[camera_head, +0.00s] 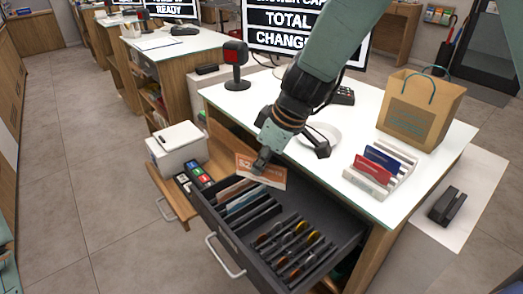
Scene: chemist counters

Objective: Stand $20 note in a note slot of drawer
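The orange $20 note (272,178) stands upright, slightly tilted, at the far end of the note slots in the open dark drawer (345,222). Its lower edge is hard to make out, so I cannot tell how deep it sits. Other notes (240,194) stand in the slots in front of it. My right gripper (292,154) is above the drawer with its two fingers spread apart. One fingertip overlaps the top of the $20 note in the picture; the other is to the right, near the counter edge. My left gripper is out of view.
Coin compartments (292,250) fill the drawer's front right. On the white counter (440,160) are a card rack (380,168), a paper bag (420,108) and a white dish (322,131). A white box (180,148) stands left of the drawer. Floor at left is clear.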

